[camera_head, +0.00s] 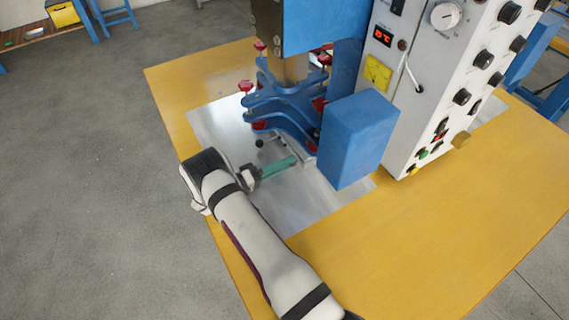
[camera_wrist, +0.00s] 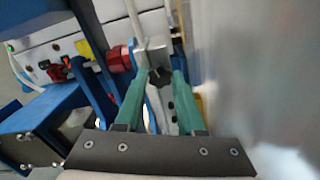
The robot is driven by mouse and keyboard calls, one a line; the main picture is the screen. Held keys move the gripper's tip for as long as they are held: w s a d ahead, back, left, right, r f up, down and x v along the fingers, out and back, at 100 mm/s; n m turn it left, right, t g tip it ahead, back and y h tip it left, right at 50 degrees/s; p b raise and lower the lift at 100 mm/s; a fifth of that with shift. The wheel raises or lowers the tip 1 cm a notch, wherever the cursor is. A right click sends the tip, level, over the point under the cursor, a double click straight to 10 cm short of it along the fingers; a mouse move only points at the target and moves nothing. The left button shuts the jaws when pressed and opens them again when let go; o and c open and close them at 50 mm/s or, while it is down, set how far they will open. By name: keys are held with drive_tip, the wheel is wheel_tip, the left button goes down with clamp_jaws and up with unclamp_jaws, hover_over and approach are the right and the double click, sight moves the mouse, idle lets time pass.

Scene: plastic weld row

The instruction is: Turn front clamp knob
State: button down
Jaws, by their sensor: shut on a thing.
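My gripper (camera_head: 292,161) has green fingers and reaches in low at the front of the blue clamp assembly (camera_head: 283,103), just above the metal plate. In the wrist view my gripper (camera_wrist: 160,80) has its fingertips closed on both sides of a small dark knob (camera_wrist: 160,77). This front clamp knob sits at the end of a grey metal block (camera_wrist: 153,53). In the head view the fingers hide the knob.
A blue box-shaped housing (camera_head: 357,138) stands close to the right of my fingers. Red knobs (camera_head: 246,86) stick out of the clamp assembly. A white control cabinet (camera_head: 427,75) stands behind. The yellow tabletop (camera_head: 400,230) is clear in front.

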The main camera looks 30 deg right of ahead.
drive_tip(key=n, duration=0.6)
drive_tip(key=shift+r, duration=0.1)
drive_tip(key=n, duration=0.6)
idle(0.5)
drive_tip(key=c, duration=0.5)
unclamp_jaws()
drive_tip(key=a, duration=1.6)
drive_tip(key=shift+d, duration=0.1)
